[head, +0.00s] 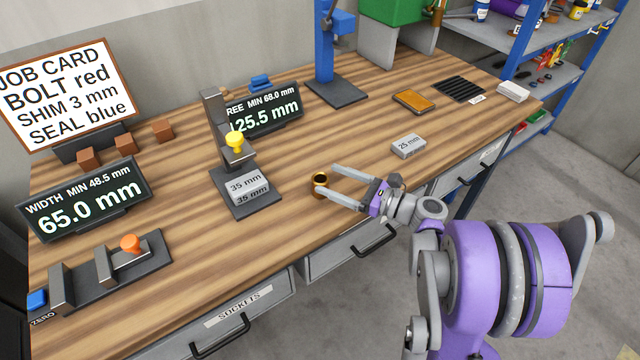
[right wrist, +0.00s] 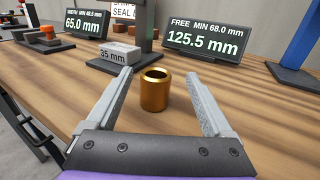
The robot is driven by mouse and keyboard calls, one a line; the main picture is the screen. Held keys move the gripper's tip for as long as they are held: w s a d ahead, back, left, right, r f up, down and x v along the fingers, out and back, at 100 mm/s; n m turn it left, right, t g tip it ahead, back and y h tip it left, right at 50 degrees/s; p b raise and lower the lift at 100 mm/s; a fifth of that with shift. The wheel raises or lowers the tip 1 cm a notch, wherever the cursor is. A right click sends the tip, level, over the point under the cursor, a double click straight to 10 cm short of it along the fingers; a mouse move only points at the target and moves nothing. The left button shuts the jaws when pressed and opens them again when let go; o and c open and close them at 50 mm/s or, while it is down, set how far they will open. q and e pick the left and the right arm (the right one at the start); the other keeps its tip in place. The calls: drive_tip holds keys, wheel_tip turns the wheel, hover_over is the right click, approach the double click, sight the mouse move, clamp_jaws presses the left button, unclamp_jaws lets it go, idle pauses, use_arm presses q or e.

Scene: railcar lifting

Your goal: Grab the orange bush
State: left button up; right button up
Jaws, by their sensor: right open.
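The orange bush, a short gold-orange hollow cylinder (head: 320,183), stands upright on the wooden bench near its front edge. In the right wrist view the bush (right wrist: 155,90) stands between and slightly beyond the tips of the open fingers. My right gripper (head: 333,184) is open and low over the bench, its fingers pointing at the bush from the right. In the right wrist view the right gripper (right wrist: 158,85) shows a gap on both sides of the bush. My left gripper is not in view.
A 25 mm block (head: 408,146) lies behind to the right. A width gauge (head: 110,270) sits at front left. Display signs (head: 265,112) and a blue post (head: 325,50) stand behind. Bench around the bush is clear.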

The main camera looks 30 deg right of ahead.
drive_tip(key=x, duration=0.7)
drive_tip(key=shift+s+a+f, duration=0.15)
drive_tip(key=shift+f, duration=0.05)
clamp_jaws()
